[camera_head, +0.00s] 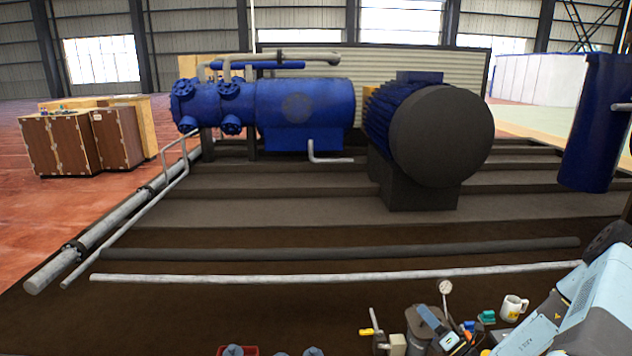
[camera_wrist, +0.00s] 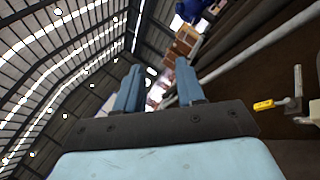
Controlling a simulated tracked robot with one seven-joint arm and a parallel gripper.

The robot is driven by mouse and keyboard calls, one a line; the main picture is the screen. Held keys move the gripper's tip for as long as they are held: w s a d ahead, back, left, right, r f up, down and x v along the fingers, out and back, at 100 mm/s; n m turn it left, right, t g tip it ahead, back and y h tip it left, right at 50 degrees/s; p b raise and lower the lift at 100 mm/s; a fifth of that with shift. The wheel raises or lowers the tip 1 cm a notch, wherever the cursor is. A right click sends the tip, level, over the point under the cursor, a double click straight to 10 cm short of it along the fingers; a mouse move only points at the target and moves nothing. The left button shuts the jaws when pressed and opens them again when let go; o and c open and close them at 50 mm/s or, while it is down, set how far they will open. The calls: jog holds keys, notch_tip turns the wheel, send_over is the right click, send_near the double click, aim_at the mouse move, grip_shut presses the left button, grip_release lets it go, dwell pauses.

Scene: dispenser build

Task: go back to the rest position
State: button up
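In the wrist view, my gripper (camera_wrist: 158,68) shows two blue fingers standing apart with a clear gap. Nothing is seen between them. Beyond the fingers are the hall wall, its roof beams and distant crates, so the view is tilted. In the head view, light blue parts of my arm fill the lower right corner. I cannot clearly make out the fingers there among the items at the bottom edge.
A yellow-handled valve (camera_head: 370,332) lies near the bottom edge and shows in the wrist view (camera_wrist: 265,104). A gauge (camera_head: 445,287), green item (camera_head: 487,318) and white mug (camera_head: 513,307) stand close to my arm. A red tray (camera_head: 251,351) is lower left. Large blue machinery (camera_head: 300,105) stands behind.

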jog(key=s+a+r+n+g, duration=0.3)
jog(key=a+r+n+g, duration=0.1)
jog(key=r+n+g, duration=0.35)
jog(key=s+a+r+n+g+y, duration=0.1)
jog(key=s+a+r+n+g, duration=0.4)
jog(key=r+n, duration=0.35)
jog(key=s+a+r+n+g, duration=0.2)
jog(key=a+r+n+g, duration=0.2)
jog(key=r+n+g, duration=0.4)
jog(key=s+d+r+n+t+h, duration=0.2)
jog(key=s+r+n+t+h, duration=0.2)
jog(key=s+r+n+h, duration=0.2)
jog(key=s+d+r+n+t+h, duration=0.1)
jog(key=s+r+n+t+h, duration=0.3)
jog(key=s+r+n, duration=0.5)
jog(key=shift+s+d+r+h, duration=0.35)
jog(key=shift+s+r+h, duration=0.8)
jog(key=shift+r, duration=0.9)
jog(key=shift+w, duration=0.2)
